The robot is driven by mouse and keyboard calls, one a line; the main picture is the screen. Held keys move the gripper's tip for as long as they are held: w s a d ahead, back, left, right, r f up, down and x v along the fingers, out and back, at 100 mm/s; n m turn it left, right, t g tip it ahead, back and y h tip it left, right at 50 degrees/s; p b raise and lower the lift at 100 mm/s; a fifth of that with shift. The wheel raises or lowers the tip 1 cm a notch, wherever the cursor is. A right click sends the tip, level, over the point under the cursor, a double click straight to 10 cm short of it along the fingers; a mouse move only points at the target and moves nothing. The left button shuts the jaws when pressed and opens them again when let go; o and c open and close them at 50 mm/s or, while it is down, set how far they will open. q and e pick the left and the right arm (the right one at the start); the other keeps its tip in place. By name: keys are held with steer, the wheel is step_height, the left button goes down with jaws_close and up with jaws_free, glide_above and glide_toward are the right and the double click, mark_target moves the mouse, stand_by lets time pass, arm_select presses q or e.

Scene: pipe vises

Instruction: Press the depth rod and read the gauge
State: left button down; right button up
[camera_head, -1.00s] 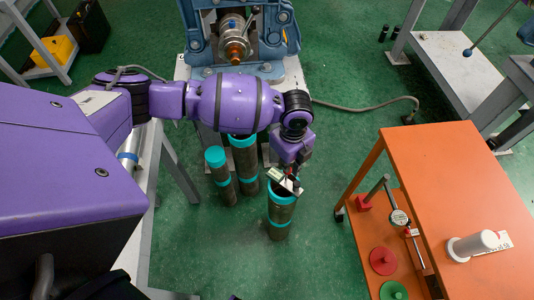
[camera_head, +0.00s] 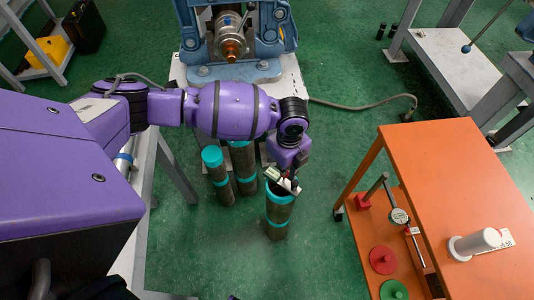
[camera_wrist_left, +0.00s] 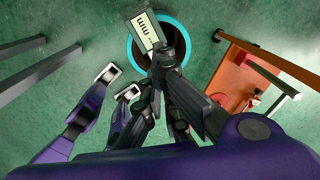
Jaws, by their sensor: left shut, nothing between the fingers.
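A dark upright pipe with teal bands (camera_head: 279,219) stands on the floor, and its open mouth shows in the left wrist view. A pale depth gauge with a small display marked "mm" (camera_wrist_left: 147,29) lies over the mouth, partly covering the teal rim. The same gauge shows small and tilted in the head view (camera_head: 279,177). My left gripper (camera_wrist_left: 166,58) is shut with nothing between its fingers, its tips right by the gauge over the pipe mouth. The gripper hides the depth rod, so I cannot tell whether they touch. The display reading is too small to make out.
More teal-capped pipes (camera_head: 218,176) stand left of this one. A blue vise (camera_head: 237,71) is behind. An orange cart (camera_head: 452,180) stands at right, with a round dial (camera_head: 399,216) and red and green discs (camera_head: 383,260) on its lower shelf. Green floor between pipe and cart is clear.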

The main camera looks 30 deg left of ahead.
arm_select(q)
steer(key=shift+w+f+b, duration=0.1)
steer(key=shift+f+b, duration=0.25)
steer(key=shift+f, duration=0.65)
arm_select(e)
steer(key=shift+s+f, duration=0.35)
steer(key=shift+f, duration=0.2)
arm_select(q)
step_height(320, 180, up, 3)
steer(key=shift+w+r+p, duration=0.1)
steer(key=shift+r+p, duration=0.05)
steer(key=shift+p, duration=0.95)
step_height(320, 180, up, 2)
steer(key=shift+p, duration=0.6)
step_height(320, 180, up, 2)
steer(key=shift+p, duration=0.6)
step_height(320, 180, up, 3)
steer(key=shift+f+p, duration=0.1)
steer(key=shift+p, duration=0.7)
arm_select(e)
steer(key=w+r, duration=0.3)
steer(key=r, duration=0.3)
steer(key=shift+a+r+t, duration=0.3)
steer(key=shift+r, duration=0.1)
steer(key=shift+w, duration=0.15)
